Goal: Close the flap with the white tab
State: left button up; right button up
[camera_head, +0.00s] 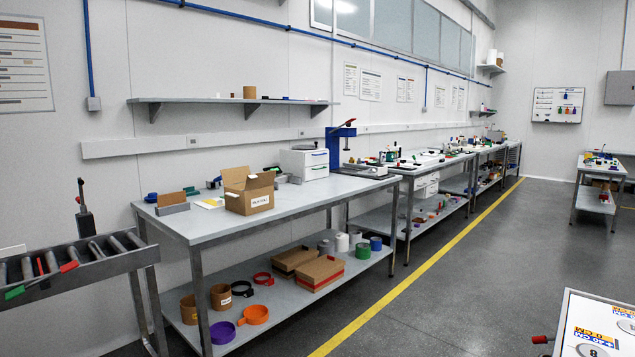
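An open cardboard box (249,194) stands on the grey workbench, near its left end. Its flaps stand up and outward around the opening, and a white label with dark print is on its front face. Neither of my grippers shows in this view, and nothing is touching the box.
The workbench (215,222) has clear surface in front of and right of the box. A roller conveyor (70,262) is at left. Grey floor is open at right.

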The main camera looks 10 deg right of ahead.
aim_at(266, 179)
jog(key=z, duration=0.4)
jog(key=i, duration=2.2)
jog(key=z, duration=0.2)
